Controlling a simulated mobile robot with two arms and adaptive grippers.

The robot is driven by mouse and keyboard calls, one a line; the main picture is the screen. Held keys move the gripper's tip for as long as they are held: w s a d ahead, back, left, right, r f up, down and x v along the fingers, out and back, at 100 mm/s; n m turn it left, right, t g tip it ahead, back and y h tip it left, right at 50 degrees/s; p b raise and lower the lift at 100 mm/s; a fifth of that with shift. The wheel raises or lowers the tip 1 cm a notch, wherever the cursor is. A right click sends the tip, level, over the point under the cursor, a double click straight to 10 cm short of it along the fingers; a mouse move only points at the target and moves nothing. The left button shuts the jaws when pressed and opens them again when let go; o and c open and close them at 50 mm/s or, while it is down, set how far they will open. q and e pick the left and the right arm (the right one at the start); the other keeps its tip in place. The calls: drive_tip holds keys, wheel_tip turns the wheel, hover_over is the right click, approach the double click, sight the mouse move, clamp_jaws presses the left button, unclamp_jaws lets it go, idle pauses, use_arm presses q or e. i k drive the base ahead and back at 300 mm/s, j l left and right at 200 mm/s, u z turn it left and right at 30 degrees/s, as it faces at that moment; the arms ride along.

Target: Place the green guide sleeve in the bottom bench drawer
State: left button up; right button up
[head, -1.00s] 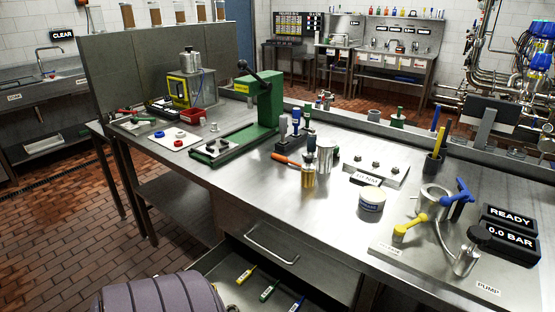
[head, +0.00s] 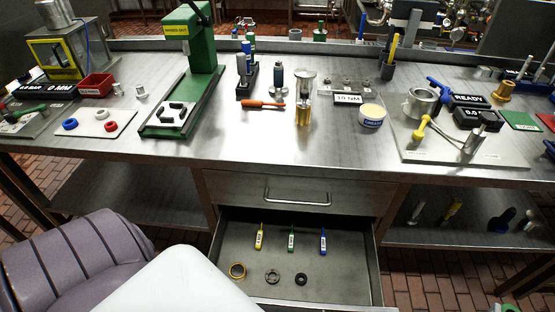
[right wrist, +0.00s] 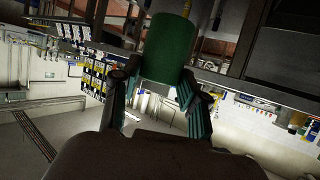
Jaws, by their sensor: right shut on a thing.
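The green guide sleeve (right wrist: 168,48) is a plain green cylinder in the right wrist view. My right gripper (right wrist: 163,78) is shut on it, one finger on each side. In the head view a small bit of green shows at the bottom right edge; I cannot tell if it is the sleeve. The bottom bench drawer (head: 255,265) is pulled open in the head view. My left gripper is not in view.
A shut drawer (head: 300,190) with a bar handle sits above the open one. The bench top (head: 240,130) carries a green press (head: 190,60), a grease tub (head: 372,116) and a pump plate (head: 460,148). A lower shelf (head: 450,232) at right holds several tools.

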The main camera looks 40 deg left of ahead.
sight(345, 260)
drive_tip(key=j+z, duration=0.3)
drive_tip(key=j, duration=0.95)
drive_tip(key=i+j, duration=0.1)
drive_tip(key=j, duration=0.15)
drive_tip(key=i+j, duration=0.1)
drive_tip(key=j+z, duration=0.05)
drive_tip(key=j, duration=0.05)
